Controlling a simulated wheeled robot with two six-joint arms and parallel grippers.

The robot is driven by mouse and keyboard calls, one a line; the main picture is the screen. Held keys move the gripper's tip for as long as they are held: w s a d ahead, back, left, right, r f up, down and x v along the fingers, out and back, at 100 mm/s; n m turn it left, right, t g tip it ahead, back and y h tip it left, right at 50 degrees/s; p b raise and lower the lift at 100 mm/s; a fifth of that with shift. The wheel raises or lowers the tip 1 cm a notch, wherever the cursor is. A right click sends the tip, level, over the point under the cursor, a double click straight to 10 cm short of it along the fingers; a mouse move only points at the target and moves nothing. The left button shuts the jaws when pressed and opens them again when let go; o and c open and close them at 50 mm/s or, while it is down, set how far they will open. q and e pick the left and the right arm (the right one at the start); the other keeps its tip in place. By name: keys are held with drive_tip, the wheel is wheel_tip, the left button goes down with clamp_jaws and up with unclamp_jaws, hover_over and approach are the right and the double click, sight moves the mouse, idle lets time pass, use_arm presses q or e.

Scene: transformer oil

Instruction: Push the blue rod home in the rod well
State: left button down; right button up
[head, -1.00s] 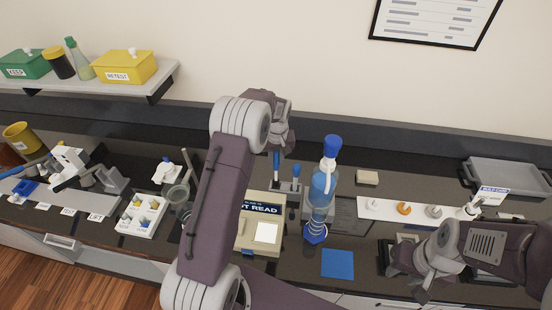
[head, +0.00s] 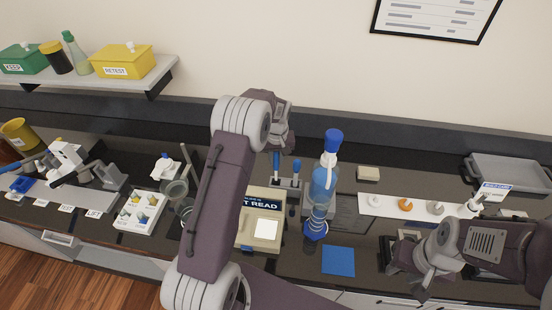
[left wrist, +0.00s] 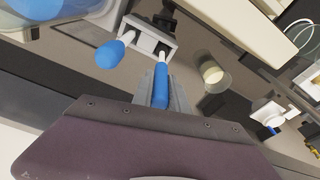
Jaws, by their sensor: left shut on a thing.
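The blue rod (left wrist: 160,80) stands in a grey-and-white rod well block (left wrist: 148,40) in the left wrist view. Its blue upper part is between the fingers of my left gripper (left wrist: 161,98), which is shut on it. In the head view the rod (head: 276,162) rises from the block (head: 286,184), below the end of my left arm, which hides most of the left gripper. A second blue-topped rod (head: 296,166) stands beside it, apart from the gripper. How deep the held rod sits is hard to tell. My right gripper (head: 424,286) hangs at the right, its jaw opening unclear.
A tall blue bottle (head: 321,185) stands close to the right of the block. A beige tester box (head: 262,238) is in front. A blue mat (head: 338,261) lies on the bench. A glass beaker (head: 176,191) and a white tray (head: 128,222) are at left.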

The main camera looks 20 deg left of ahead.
sight(276, 154)
use_arm(q)
drive_tip(key=shift+f+b, duration=0.95)
drive_tip(key=shift+f, duration=0.6)
drive_tip(key=c, duration=1.2)
unclamp_jaws()
drive_tip(key=shift+c, duration=0.2)
drive_tip(key=shift+r, duration=0.1)
drive_tip(key=r, duration=0.3)
drive_tip(key=r+b, duration=0.1)
drive_tip(key=r, duration=0.2)
drive_tip(key=s+r+b, duration=0.1)
drive_tip(key=r, duration=0.1)
drive_tip(key=shift+s+d+r, duration=0.1)
drive_tip(key=shift+d+r, duration=0.25)
drive_tip(key=shift+r, duration=0.05)
